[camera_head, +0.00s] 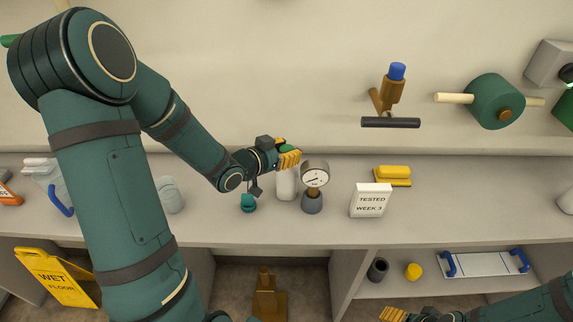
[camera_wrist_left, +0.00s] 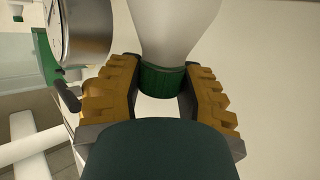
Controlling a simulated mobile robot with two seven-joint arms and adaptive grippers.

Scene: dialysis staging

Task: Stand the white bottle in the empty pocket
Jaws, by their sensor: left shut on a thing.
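My left gripper (camera_head: 286,158) is shut on the white bottle (camera_head: 287,186) near its top, above the back of the counter. In the left wrist view, the yellow fingers of the left gripper (camera_wrist_left: 160,95) close on either side of the green cap (camera_wrist_left: 160,81), with the white bottle body (camera_wrist_left: 175,30) beyond it. The bottle looks upright; I cannot tell whether its base touches the counter. No empty pocket can be made out. My right gripper (camera_head: 393,314) is partly in view at the bottom edge, with only yellow fingertips clear.
A dial gauge (camera_head: 315,174) stands close to the bottle's right, and a teal object (camera_head: 248,203) to its left. A "TESTED WEEK 3" sign (camera_head: 371,200) and yellow blocks (camera_head: 393,175) stand further right. A blue-handled tray (camera_head: 490,263) lies on the lower shelf.

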